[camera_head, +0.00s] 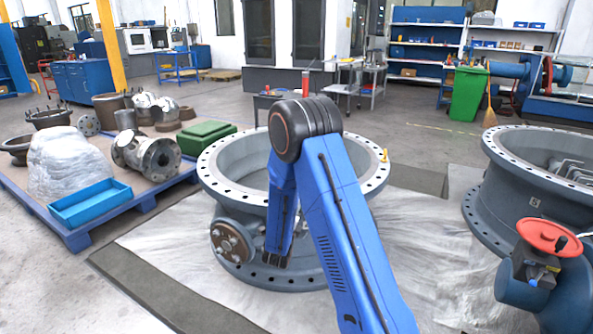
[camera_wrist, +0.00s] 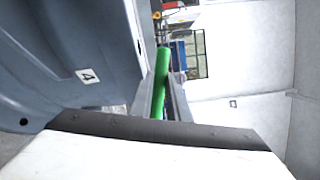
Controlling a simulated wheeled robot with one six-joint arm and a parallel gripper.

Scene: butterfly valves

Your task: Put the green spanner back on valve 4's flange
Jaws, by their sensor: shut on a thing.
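The green spanner (camera_wrist: 162,72) shows in the wrist view as a green bar between the two fingers of my gripper (camera_wrist: 162,92), which is shut on it. Valve 4 (camera_wrist: 70,40), a grey body with a white "4" label, fills the left of that view, beside the spanner. I cannot tell whether the two touch. In the head view, a big grey valve with a wide bolted top flange (camera_head: 222,180) stands in the middle. My blue arm reaches over and partly hides it. The spanner is hidden in the head view, and my fingers cannot be made out there.
A second valve (camera_head: 520,185) marked "5", with a red handwheel (camera_head: 549,236), stands at the right. A blue pallet (camera_head: 75,235) with fittings and a blue tray (camera_head: 90,203) is at the left. A small yellow item (camera_head: 385,156) sits on the middle valve's flange.

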